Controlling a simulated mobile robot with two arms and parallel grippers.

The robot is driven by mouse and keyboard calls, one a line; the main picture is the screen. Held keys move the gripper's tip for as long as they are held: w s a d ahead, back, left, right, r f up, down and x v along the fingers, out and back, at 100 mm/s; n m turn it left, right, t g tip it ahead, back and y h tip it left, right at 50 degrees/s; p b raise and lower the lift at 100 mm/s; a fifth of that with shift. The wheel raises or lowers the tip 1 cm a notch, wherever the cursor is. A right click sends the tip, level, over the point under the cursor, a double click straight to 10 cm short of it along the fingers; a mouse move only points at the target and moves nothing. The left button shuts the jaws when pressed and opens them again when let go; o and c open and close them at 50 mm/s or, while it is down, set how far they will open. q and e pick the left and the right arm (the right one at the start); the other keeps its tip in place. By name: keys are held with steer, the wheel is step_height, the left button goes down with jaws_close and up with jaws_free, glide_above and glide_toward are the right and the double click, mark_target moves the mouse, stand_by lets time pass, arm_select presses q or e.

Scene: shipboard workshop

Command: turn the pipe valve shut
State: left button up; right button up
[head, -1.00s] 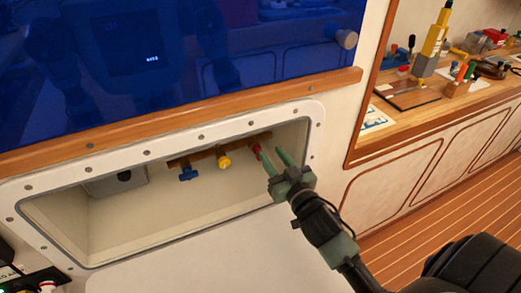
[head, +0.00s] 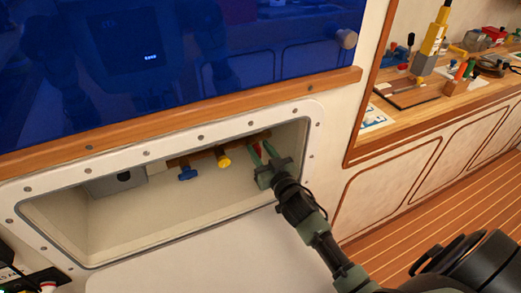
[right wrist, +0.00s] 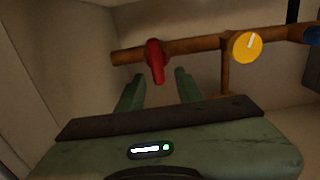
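A copper-brown pipe (head: 205,157) runs along the back of a white recess and carries red, yellow and blue handles. The red lever handle (right wrist: 155,62) hangs down from the pipe, slightly tilted, in the right wrist view. In the head view it is mostly hidden by my fingers. My right gripper (head: 261,150) is open inside the recess at the red handle. In the right wrist view its fingers (right wrist: 160,78) stand on either side of the handle's line, with the handle at or just beyond the tips. I see no contact. My left gripper is not in view.
The yellow knob (head: 224,161) and blue handle (head: 187,174) sit left of my right gripper. A grey box (head: 115,181) is at the recess's left. The recess has a raised white frame (head: 200,137). A cluttered wooden bench (head: 390,130) stands to the right.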

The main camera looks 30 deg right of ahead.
jaws_close()
steer(key=shift+a+n, duration=0.1)
steer(key=shift+n, duration=0.2)
steer(key=n, duration=0.2)
steer(key=shift+a+n, duration=0.3)
steer(key=shift+n, duration=0.1)
steer(key=n, duration=0.3)
steer(key=a+f+n, duration=0.1)
steer(key=n, duration=0.2)
steer(key=n+b, duration=0.1)
steer(key=n, duration=0.2)
steer(key=shift+a+f, duration=0.25)
steer(key=n, duration=0.2)
steer(key=f+n+b, duration=0.1)
steer(key=n, duration=0.1)
steer(key=shift+a+n, duration=0.15)
steer(key=shift+n, duration=0.25)
